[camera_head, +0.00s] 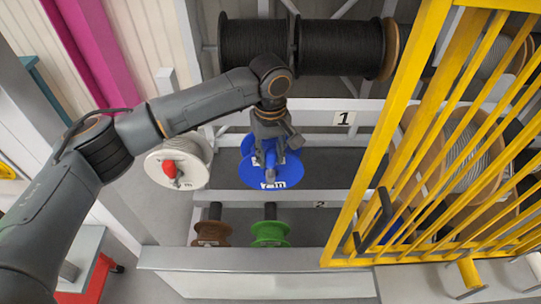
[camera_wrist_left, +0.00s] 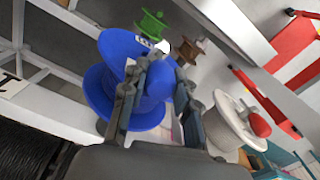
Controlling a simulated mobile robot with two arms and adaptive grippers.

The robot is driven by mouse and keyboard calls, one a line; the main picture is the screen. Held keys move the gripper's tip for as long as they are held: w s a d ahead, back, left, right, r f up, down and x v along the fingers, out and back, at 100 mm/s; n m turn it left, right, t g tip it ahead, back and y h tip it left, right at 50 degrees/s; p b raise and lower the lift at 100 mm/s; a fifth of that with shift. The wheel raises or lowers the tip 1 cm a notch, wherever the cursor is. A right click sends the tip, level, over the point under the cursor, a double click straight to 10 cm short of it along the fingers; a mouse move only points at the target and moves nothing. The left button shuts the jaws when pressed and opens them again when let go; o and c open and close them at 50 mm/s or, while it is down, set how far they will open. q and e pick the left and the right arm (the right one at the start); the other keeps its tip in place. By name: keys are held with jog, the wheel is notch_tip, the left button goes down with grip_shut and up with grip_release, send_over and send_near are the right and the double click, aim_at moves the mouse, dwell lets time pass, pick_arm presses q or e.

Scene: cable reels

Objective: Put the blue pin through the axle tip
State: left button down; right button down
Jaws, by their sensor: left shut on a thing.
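My left gripper (camera_head: 270,158) is in front of the blue reel (camera_head: 287,177), which hangs on the rack under the label 1. In the left wrist view the two fingers of this gripper (camera_wrist_left: 158,95) are closed around the rounded blue pin (camera_wrist_left: 158,78). The pin is right in front of the face of the blue reel (camera_wrist_left: 116,48). A small pale spot (camera_wrist_left: 163,46) beyond the pin may be the axle tip; I cannot tell whether the pin touches or enters it. My right gripper is in neither view.
A white reel (camera_head: 197,150) with a red pin (camera_head: 170,169) is just left of the blue one. Brown (camera_head: 211,233) and green (camera_head: 270,233) reels are on the lower level. Black reels (camera_head: 340,48) are above. A yellow barred gate (camera_head: 392,130) stands at right.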

pick_arm(q)
jog(key=shift+f, duration=0.6)
jog(key=shift+f+p, duration=0.3)
jog(key=shift+f, duration=1)
jog(key=c, duration=0.9)
grip_release()
jog(key=shift+c, duration=0.2)
notch_tip(320, 180, up, 12)
